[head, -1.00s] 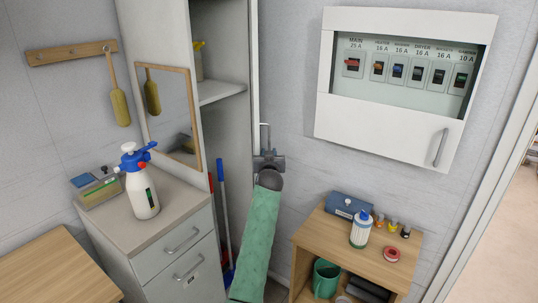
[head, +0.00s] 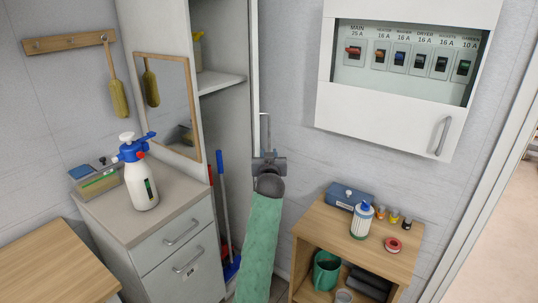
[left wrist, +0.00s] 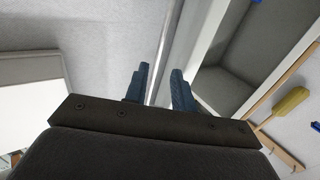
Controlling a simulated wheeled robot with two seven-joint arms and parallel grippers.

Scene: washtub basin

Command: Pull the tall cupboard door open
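The tall cupboard (head: 225,130) stands open in the head view, showing its shelf and inside wall. Its door (head: 254,60) shows almost edge-on as a narrow pale strip. The upright metal door handle (head: 264,130) is on the door's right side. My left gripper (head: 267,158) is at this handle, its arm reaching up from below. In the left wrist view, the two blue fingers (left wrist: 160,86) stand either side of the bright handle bar (left wrist: 168,45), close around it. Finger contact is partly hidden. My right gripper is not in view.
A drawer cabinet (head: 170,245) with a spray bottle (head: 140,180) stands left of the cupboard. A low wooden shelf unit (head: 330,228) with small items stands close on the right, below a breaker box (head: 390,130). Mop handles (head: 222,190) stand inside the cupboard.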

